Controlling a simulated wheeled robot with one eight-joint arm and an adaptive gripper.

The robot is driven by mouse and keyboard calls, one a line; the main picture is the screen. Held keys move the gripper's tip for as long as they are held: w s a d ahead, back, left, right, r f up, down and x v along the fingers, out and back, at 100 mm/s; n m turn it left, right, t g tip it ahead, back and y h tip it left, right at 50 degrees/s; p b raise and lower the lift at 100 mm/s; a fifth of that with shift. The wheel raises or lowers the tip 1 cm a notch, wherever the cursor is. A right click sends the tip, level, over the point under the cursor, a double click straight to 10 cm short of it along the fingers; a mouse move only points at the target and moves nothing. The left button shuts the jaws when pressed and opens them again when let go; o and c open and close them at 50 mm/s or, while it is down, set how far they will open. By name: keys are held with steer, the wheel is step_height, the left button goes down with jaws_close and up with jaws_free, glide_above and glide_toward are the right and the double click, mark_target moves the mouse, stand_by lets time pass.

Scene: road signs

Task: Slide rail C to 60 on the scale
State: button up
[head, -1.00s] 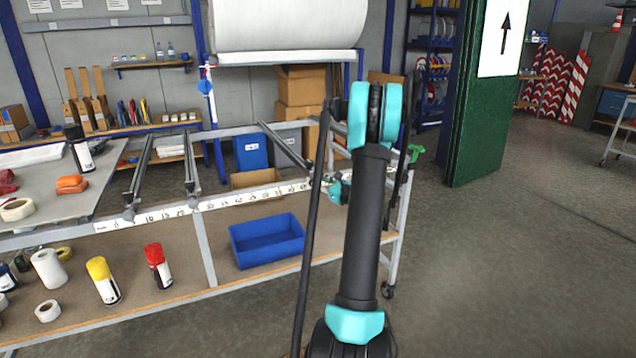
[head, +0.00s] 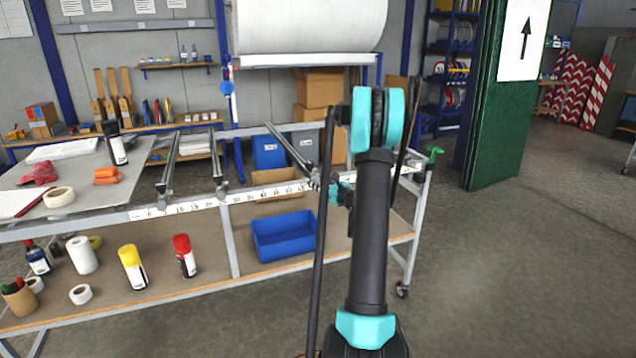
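Three grey rails lie across the table frame. The rightmost rail (head: 287,147), likely rail C, slants down to the right, with its near end at the right part of the white number scale (head: 240,197). The other rails, the left one (head: 168,163) and the middle one (head: 214,158), stand over the scale's lower numbers. My gripper (head: 318,181) is at the near end of the rightmost rail, seemingly touching it. My arm partly hides it, and its fingers are too small to read. The exact scale mark under the rail is unreadable.
A blue bin (head: 284,236) sits on the lower shelf beside a red-capped can (head: 185,256) and a yellow-capped can (head: 132,267). A grey tabletop (head: 75,200) with tape and tools is at left.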

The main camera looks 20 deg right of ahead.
steer(key=o, duration=0.4)
steer(key=shift+w+a, duration=0.1)
steer(key=shift+w, duration=0.05)
steer(key=v, duration=1.2)
steer(key=s+a+f+n+g, duration=0.1)
steer(key=s+a+n+g, duration=0.25)
steer(key=a+n, duration=0.2)
steer(key=s+a+f+n+g, duration=0.1)
steer(key=s+a+n+g, duration=0.1)
steer(key=s+a+n, duration=0.35)
steer(key=s+a+f+n+g, duration=0.2)
steer(key=a+n+g, duration=0.1)
steer(key=a, duration=0.5)
steer(key=s+f+n+g+h, duration=0.2)
steer(key=s+f+n+h, duration=0.1)
steer(key=s+n, duration=0.5)
steer(key=s+f+n+g+h, duration=0.2)
steer(key=s+n, duration=0.6)
steer(key=s, duration=0.5)
steer(key=shift+a+f+h, duration=0.45)
steer(key=shift+f+h, duration=0.15)
